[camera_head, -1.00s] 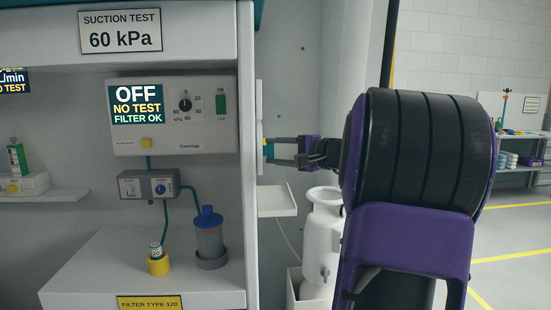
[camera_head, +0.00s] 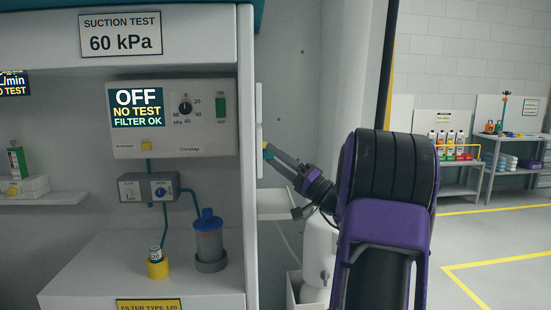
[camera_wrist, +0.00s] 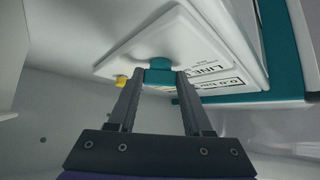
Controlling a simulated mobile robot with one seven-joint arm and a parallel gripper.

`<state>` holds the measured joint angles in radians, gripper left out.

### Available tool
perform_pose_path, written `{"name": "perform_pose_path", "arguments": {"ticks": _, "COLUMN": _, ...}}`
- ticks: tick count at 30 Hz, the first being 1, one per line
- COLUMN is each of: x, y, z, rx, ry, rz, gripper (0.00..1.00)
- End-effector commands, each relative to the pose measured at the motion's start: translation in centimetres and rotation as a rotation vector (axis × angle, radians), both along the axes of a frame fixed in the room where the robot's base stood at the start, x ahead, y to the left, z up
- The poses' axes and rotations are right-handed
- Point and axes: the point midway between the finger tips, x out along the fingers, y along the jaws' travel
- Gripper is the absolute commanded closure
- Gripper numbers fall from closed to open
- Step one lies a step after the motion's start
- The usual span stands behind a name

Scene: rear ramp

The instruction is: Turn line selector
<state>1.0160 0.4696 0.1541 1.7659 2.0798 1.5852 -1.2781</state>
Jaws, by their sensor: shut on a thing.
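The line selector (camera_wrist: 159,72) is a teal knob on a white plate (camera_wrist: 150,38) with printed labels, one reading "LINE". In the wrist view my gripper (camera_wrist: 160,82) has one finger on each side of the teal knob and is shut on it. In the head view my gripper (camera_head: 270,153) reaches to the right edge of the cabinet side panel, tilted up to the left. The plate's face is edge-on there, so the knob is mostly hidden. A small yellow part (camera_wrist: 121,81) sits at the plate's edge beside the knob.
The suction unit (camera_head: 174,118) reads OFF, NO TEST, FILTER OK. A blue-lidded jar (camera_head: 208,240) stands below it. A small white tray (camera_head: 280,204) and a white canister (camera_head: 320,250) are close under my arm. Open floor lies to the right.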

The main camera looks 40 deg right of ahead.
Motion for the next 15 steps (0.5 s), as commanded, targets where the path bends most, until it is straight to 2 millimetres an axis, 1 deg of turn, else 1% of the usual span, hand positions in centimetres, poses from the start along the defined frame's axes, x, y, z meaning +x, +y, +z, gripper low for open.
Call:
{"name": "perform_pose_path", "arguments": {"ticks": 7, "x": 0.1, "y": -0.02, "z": -0.21, "rx": -0.043, "ry": -0.069, "rz": 0.002, "gripper": 1.0}}
{"name": "perform_pose_path", "arguments": {"ticks": 15, "x": 0.11, "y": 0.01, "z": -0.17, "rx": -0.058, "ry": -0.09, "rz": 0.002, "gripper": 1.0}}
